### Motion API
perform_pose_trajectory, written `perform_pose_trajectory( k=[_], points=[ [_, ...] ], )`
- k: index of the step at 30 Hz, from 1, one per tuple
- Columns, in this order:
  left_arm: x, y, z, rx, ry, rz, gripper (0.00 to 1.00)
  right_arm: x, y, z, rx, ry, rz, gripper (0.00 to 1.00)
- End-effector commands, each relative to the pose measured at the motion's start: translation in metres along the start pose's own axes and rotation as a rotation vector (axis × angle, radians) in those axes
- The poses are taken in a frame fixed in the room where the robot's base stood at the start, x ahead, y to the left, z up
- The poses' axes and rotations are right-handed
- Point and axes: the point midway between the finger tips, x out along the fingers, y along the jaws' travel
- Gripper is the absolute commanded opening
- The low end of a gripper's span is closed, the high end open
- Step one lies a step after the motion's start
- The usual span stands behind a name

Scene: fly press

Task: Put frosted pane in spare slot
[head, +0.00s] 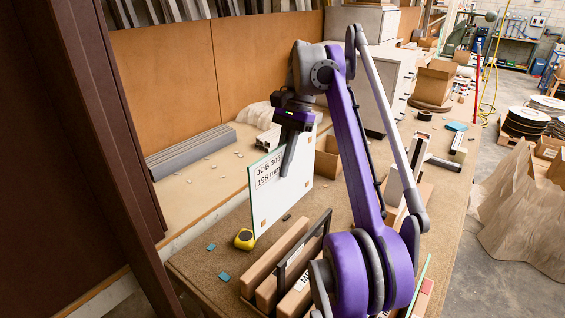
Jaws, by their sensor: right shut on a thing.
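The frosted pane (268,210) is a pale upright sheet with a greenish edge, small brown corner patches and a label reading "JOB 305" and "198 m…". My right gripper (288,168) is shut on it, with a finger across its face. The pane is behind and left of the wooden slotted rack (268,293); I cannot tell whether its lower edge touches the bench. A black-framed piece (304,248) stands in the rack. My purple arm hides much of the rack, and I cannot tell which slot is empty. My left gripper is not in view.
A yellow tape measure (244,239) lies close to the pane's lower left. A green-edged sheet (421,283) stands right of my arm. A cardboard box (327,160) is behind the pane.

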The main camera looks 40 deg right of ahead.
Motion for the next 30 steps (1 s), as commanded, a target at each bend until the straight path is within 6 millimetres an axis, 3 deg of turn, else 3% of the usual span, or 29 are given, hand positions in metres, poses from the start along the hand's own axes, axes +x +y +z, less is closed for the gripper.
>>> perform_pose_trajectory(
  k=[30],
  points=[
    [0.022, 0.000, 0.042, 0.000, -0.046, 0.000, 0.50, 0.057, 0.000, -0.023, 0.000, -0.001, 0.001, 0.00]
  ],
)
